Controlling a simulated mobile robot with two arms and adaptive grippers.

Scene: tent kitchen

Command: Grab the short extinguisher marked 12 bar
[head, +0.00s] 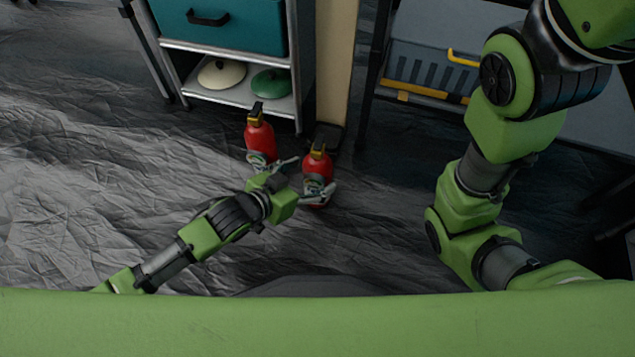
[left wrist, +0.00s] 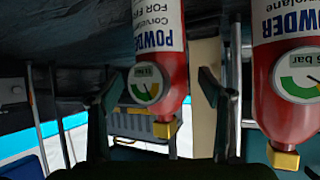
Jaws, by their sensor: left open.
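Two red extinguishers with yellow-and-black tops stand on the floor in the head view. The right one (head: 318,166) is between the fingers of my open left gripper (head: 306,180). The left one (head: 260,137) stands beside it, outside the fingers. The left wrist view is upside down. There the first extinguisher (left wrist: 172,72) hangs between the fingertips (left wrist: 158,88), its gauge marking too small to read surely. The other extinguisher (left wrist: 275,102) is at the right edge, its gauge showing "6 bar" with the start hard to see. My right gripper is not in view.
A metal shelf unit (head: 230,92) with a teal drawer (head: 228,25) and two lids stands behind the extinguishers. A grey crate (head: 425,65) with yellow parts sits back right. The crumpled floor at left is clear. My right arm fills the right side.

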